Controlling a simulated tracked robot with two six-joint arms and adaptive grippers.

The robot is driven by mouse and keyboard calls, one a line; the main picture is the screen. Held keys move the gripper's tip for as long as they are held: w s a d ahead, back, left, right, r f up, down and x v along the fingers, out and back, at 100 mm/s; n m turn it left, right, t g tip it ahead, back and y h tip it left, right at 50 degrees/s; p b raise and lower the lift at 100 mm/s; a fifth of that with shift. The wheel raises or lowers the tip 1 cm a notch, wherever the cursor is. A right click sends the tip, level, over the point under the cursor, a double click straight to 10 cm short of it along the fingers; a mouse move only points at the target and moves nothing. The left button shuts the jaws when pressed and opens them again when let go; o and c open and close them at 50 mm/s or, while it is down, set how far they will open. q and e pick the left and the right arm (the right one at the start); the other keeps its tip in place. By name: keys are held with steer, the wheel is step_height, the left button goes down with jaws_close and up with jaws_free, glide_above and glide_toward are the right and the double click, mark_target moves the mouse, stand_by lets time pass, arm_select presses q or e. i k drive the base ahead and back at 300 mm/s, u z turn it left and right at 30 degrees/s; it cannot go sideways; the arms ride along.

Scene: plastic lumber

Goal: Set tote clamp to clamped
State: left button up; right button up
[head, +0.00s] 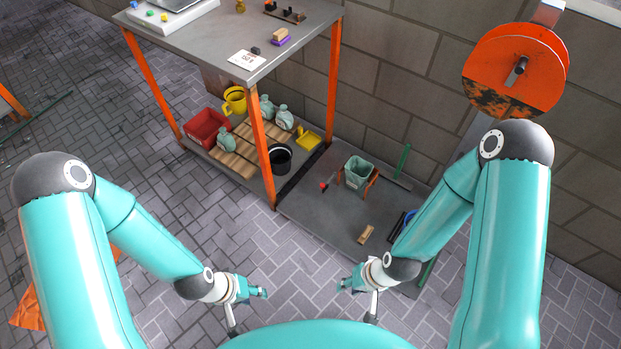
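A small grey-green tote (356,170) stands on the low grey platform (310,205) right of the workbench. Orange-brown side pieces (371,181) flank it, and a small red-tipped lever (325,185) sticks out at its left; these look like the tote clamp. Whether the clamp is clamped or released is too small to tell. My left gripper (261,292) is low in the middle, in front of the bench and well apart from the tote. My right gripper (345,284) is nearer below the tote, also apart from it. Both look empty; their finger openings are unclear.
The workbench (300,55) has orange legs and a lower shelf with a red bin (206,128), yellow mug (234,100), several bottles and a black bucket (280,157). A wooden block (366,234) lies on the platform. An orange disc (515,65) stands right.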

mark_target(324, 188)
steer(key=u, duration=0.1)
steer(key=i, duration=0.35)
steer(key=z, duration=0.45)
steer(key=k, duration=1.35)
steer(key=u, duration=0.3)
steer(key=i, duration=0.75)
steer(key=u, duration=0.4)
steer(key=i, duration=1.4)
steer(key=z, duration=0.6)
